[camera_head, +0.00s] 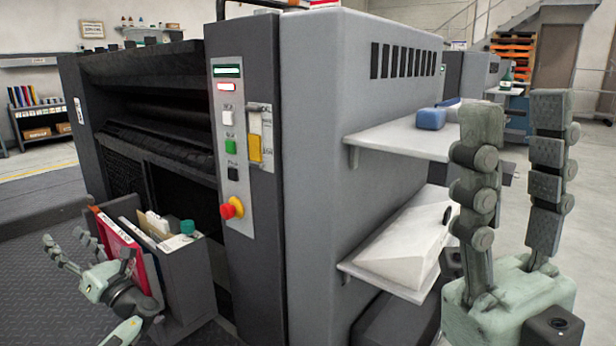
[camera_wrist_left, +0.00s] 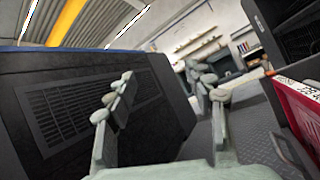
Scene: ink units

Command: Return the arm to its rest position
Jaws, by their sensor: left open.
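My left gripper (camera_head: 64,238) is at the lower left of the head view, beside the grey holder on the press. Its fingers are apart, and in the left wrist view (camera_wrist_left: 163,82) nothing is between them. My right gripper (camera_head: 517,108) stands upright at the right of the head view, in front of the press's side shelves. Its two fingers are spread apart with nothing between them.
A grey holder (camera_head: 190,275) on the press carries a red folder (camera_head: 120,245) close to my left gripper; the folder also shows in the left wrist view (camera_wrist_left: 302,108). The press (camera_head: 330,180) fills the middle. A blue object (camera_head: 431,118) lies on the upper side shelf (camera_head: 400,138).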

